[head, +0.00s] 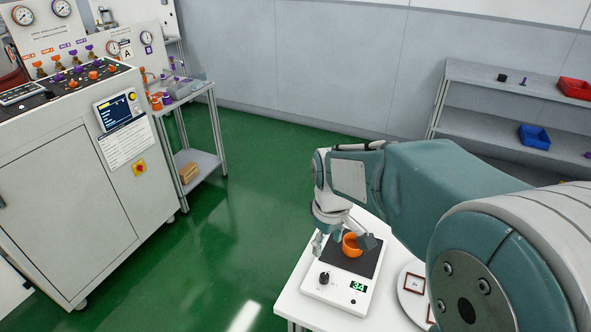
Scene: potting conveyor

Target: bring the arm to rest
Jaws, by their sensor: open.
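My arm reaches in from the right in the head view, bent at the elbow, with its wrist pointing down. My gripper (342,245) is open, low over a white scale (320,291) with a dark top plate. An orange ring-like cup (352,244) stands at the plate, between or just behind the fingers; I cannot tell whether they touch it. The scale's green display (358,287) reads about 34. The scale rests on a white table (293,294).
A round white plate (409,293) with framed markers lies right of the scale. A white control cabinet (75,190) and a small cart (213,125) stand at left. Grey shelves (490,118) with a blue bin (534,136) and a red bin (574,88) stand at back right. Green floor is clear between.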

